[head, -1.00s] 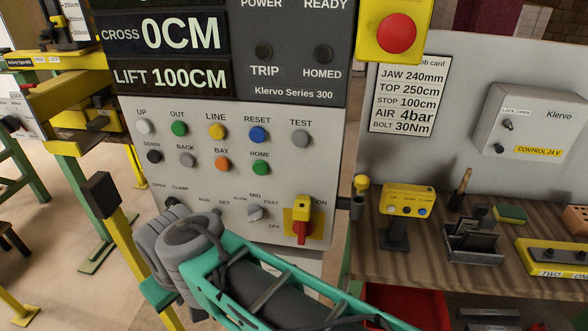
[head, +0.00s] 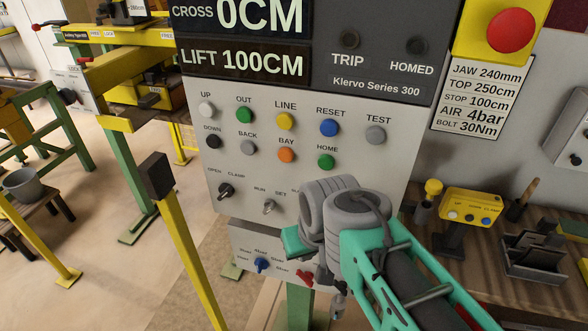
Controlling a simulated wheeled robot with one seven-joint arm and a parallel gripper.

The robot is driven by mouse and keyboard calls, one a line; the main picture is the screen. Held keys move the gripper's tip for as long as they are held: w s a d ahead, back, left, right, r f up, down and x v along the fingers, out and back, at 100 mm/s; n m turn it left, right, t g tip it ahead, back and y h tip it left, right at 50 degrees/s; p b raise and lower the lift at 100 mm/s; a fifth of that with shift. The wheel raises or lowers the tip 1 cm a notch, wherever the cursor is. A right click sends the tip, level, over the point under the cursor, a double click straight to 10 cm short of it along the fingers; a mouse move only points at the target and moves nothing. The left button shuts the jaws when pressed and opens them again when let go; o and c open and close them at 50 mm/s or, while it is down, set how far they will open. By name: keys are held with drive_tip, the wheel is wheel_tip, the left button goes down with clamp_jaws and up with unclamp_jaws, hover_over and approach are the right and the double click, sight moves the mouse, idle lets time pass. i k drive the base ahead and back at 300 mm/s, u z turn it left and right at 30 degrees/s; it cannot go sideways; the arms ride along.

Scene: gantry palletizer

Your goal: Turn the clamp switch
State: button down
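The clamp switch (head: 226,191) is a small black rotary knob at the lower left of the grey control panel (head: 385,165). The labels OPEN and CLAMP stand above it. Its handle looks slanted, but I cannot tell surely which label it points to. My arm comes in from the lower right, and its grey wrist is right of the switch, clearly apart from it in the picture. The wrist also covers the lower right of the panel.
Below are a blue knob (head: 261,265) and a red knob (head: 305,277). A yellow post (head: 186,250) with a black top stands left of the panel. A bench with a yellow button box (head: 470,207) is at right.

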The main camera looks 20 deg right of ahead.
sight(225, 190)
drive_tip(key=k, duration=0.5)
drive_tip(key=u, duration=2.7)
drive_tip(key=i, duration=1.9)
drive_tip(key=z, duration=2.7)
